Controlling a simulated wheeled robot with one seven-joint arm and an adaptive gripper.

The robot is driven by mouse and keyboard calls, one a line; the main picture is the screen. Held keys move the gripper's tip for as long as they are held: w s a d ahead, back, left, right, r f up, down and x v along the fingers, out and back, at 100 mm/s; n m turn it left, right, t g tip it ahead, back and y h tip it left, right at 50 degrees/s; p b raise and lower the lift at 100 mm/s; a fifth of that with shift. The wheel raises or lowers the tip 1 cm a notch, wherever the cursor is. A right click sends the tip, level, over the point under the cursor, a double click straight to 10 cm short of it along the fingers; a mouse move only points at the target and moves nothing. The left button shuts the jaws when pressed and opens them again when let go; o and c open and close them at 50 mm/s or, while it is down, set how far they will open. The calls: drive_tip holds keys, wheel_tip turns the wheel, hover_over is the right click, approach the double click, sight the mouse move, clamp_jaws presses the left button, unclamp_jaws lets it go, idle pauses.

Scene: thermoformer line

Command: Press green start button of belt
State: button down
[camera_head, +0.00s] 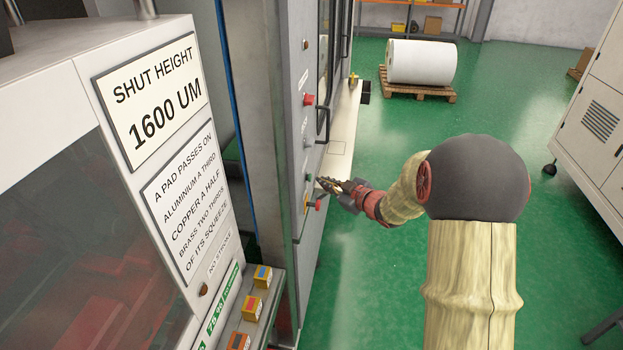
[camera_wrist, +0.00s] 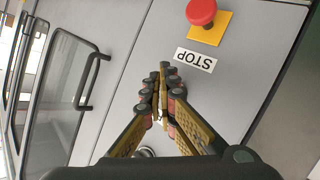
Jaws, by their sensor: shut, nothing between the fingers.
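A small green button (camera_head: 308,177) shows on the grey machine panel (camera_head: 297,150) in the head view, right by my fingertips. My gripper (camera_head: 321,183) is shut and empty, pointing at the panel. In the wrist view my closed fingertips (camera_wrist: 164,72) are in front of the panel, beside the STOP label (camera_wrist: 195,60). The green button does not show there; the fingers may hide it. I cannot tell whether the fingertips touch it. A red mushroom button (camera_wrist: 201,12) on a yellow plate is close by; it also shows just below my gripper in the head view (camera_head: 318,206).
Another red button (camera_head: 309,99) and a dark door handle (camera_head: 323,124) stick out higher on the panel. A press with signs (camera_head: 151,87) stands at the left. A white roll (camera_head: 421,61) lies on a pallet behind. Green floor is clear around my arm.

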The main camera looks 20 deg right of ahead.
drive_tip(key=shift+a, duration=0.1)
drive_tip(key=shift+w+a, duration=0.25)
drive_tip(key=shift+w+a, duration=0.3)
drive_tip(key=shift+a, duration=0.15)
idle(1.0)
drive_tip(key=shift+s+d, duration=0.1)
drive_tip(key=shift+d, duration=0.05)
idle(0.3)
drive_tip(key=shift+s+d, duration=0.45)
drive_tip(key=shift+d, duration=0.2)
drive_tip(key=shift+p, duration=0.3)
drive_tip(key=s+d, duration=0.1)
drive_tip(key=d, duration=0.1)
drive_tip(key=s+d+p, duration=0.1)
drive_tip(key=d, duration=0.1)
drive_tip(key=shift+s+p, duration=0.3)
drive_tip(key=shift+s, duration=0.1)
idle(0.3)
